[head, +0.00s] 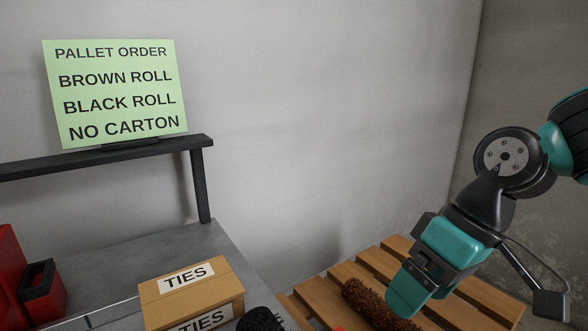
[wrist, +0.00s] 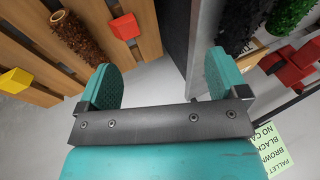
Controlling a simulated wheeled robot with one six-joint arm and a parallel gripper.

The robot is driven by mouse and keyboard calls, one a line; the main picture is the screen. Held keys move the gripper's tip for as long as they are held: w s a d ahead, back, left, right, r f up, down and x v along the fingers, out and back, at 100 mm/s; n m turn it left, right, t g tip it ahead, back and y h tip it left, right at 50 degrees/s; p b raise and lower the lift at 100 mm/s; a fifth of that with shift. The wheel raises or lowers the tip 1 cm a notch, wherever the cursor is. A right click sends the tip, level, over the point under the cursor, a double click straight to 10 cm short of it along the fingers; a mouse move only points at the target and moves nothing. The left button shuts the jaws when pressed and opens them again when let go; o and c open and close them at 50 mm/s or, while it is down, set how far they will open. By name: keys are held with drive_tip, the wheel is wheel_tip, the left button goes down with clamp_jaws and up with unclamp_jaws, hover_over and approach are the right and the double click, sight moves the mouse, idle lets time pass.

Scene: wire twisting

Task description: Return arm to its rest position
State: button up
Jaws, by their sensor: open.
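My gripper (head: 424,294) is open and empty at the right of the head view, in front of the wooden pallet (head: 490,298). The wrist view shows its two teal fingers (wrist: 165,80) spread apart with only grey floor between them. The brown roll (head: 368,302) lies on the pallet; in the head view the gripper hides part of it. The brown roll also shows at the upper left of the wrist view (wrist: 78,36), apart from the fingers. My arm reaches in from the right edge, bent, with the gripper pointing down.
A carton marked TIES (head: 190,290) and the black roll (head: 262,320) are on the grey bench (head: 110,265). A green order sign (head: 115,95) stands on a dark shelf (head: 110,156). A red-orange block (wrist: 125,27) and yellow blocks (wrist: 15,80) are at the pallet.

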drive_tip(key=s+a, duration=0.1)
drive_tip(key=s, duration=0.8)
wheel_tip(320, 180, up, 20)
drive_tip(key=p, duration=1.9)
drive_tip(key=shift+f+h, duration=0.15)
drive_tip(key=shift+h, duration=0.25)
